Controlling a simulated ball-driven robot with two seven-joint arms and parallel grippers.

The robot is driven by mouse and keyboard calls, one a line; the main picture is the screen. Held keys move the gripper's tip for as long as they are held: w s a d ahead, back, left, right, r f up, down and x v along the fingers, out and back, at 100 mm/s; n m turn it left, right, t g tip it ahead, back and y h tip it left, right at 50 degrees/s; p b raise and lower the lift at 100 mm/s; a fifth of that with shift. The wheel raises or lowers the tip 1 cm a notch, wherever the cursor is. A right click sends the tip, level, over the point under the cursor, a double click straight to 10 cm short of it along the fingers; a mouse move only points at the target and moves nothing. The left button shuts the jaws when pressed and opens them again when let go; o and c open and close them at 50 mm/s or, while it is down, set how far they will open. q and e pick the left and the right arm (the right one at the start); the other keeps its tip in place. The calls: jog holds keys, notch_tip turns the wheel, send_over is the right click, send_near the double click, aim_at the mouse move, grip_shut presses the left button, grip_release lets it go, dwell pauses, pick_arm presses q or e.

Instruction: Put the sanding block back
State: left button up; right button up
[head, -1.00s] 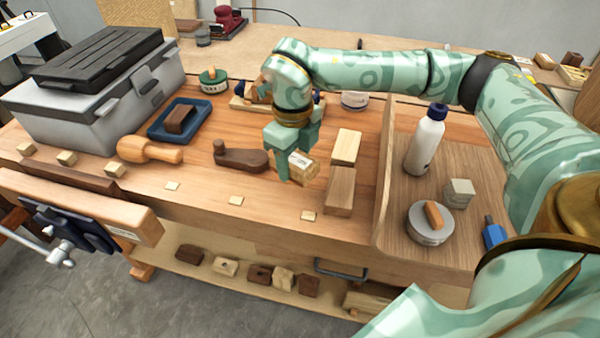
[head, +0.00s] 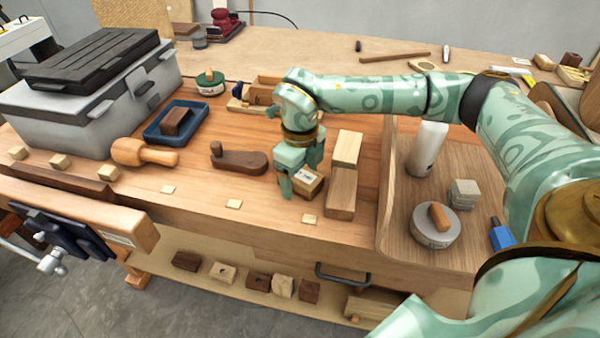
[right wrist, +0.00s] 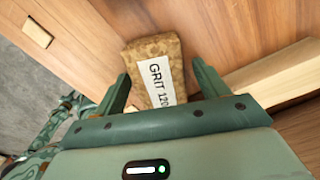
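The sanding block is a small cork block (head: 309,181) with a white label, lying on the workbench near its front edge. In the right wrist view the cork block (right wrist: 155,65) shows the label "GRIT 120". My right gripper (head: 303,170) is low over the bench at the block. In the right wrist view its fingers (right wrist: 161,80) stand either side of the block's near end, with visible gaps, so it looks open. The head view partly hides the block behind the gripper. My left gripper is not in view.
A pale wood block (head: 347,147) and a browner one (head: 341,193) lie close to the right. A dark wooden piece with a knob (head: 240,161) lies left, then a mallet (head: 130,152). A blue tray (head: 160,135) holds a dark block (head: 177,121). A raised-edge board (head: 395,225) is right.

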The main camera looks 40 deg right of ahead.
aim_at(300, 173)
jog(key=shift+r, duration=0.1)
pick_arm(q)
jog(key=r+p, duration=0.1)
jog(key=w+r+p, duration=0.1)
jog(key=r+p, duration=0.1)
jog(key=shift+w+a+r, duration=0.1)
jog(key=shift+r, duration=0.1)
pick_arm(e)
notch_tip(300, 173, up, 12)
dwell(0.5)
